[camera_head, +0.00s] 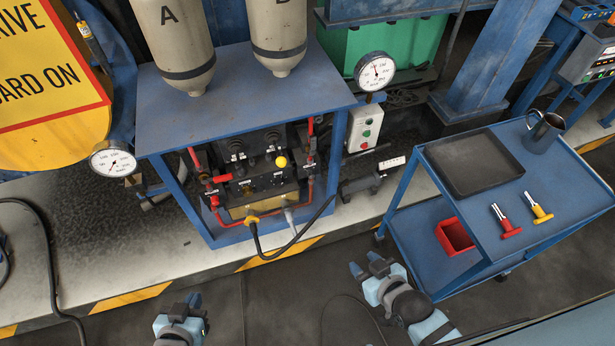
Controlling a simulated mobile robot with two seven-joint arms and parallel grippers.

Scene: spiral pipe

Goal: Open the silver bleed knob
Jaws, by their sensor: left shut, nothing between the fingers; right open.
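The blue hydraulic stand (245,95) holds a valve panel (260,180) in its open front. The panel has dark fittings, a yellow ball knob (281,162), red handles (222,178) and a brass-coloured block (262,205) low down. I cannot pick out the silver bleed knob for certain at this size. My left gripper (193,299) is shut and empty at the bottom edge, below and left of the panel, well apart from it. My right gripper (365,264) is open and empty over the dark floor, below and right of the panel, touching nothing.
Two tanks (180,40) stand on the stand. Round gauges (113,162) (374,71) flank it. A black hose with a yellow collar (249,236) hangs in front of the panel. A blue cart (560,185) at right carries a black tray (472,160) and red and yellow tools.

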